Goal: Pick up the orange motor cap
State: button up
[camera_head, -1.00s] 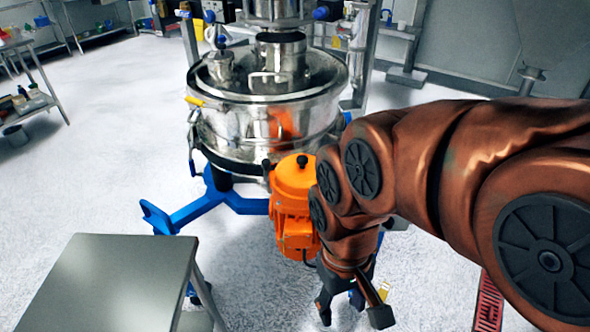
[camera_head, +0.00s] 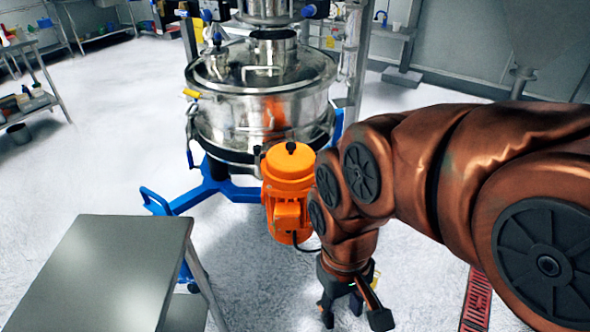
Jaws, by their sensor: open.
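The orange motor (camera_head: 288,205) hangs on the front side of the steel sifter (camera_head: 262,105). Its rounded orange cap (camera_head: 288,160) is on top, with a small black knob (camera_head: 291,147) at the centre. My gripper (camera_head: 342,312) is below and to the right of the motor, pointing down, apart from the cap. Its dark fingers are spread and I see nothing between them. The right edge of the motor is close to my arm in the picture.
A grey table (camera_head: 110,270) stands at the lower left. The sifter's blue wheeled frame (camera_head: 205,187) spreads over the pale floor. A red floor grating (camera_head: 477,300) lies at the lower right. A shelf with bottles (camera_head: 30,105) stands at the far left.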

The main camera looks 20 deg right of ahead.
aim_at(290, 160)
jog(key=k, duration=0.2)
jog(key=u, duration=1)
jog(key=i, duration=0.55)
jog(key=z, duration=0.85)
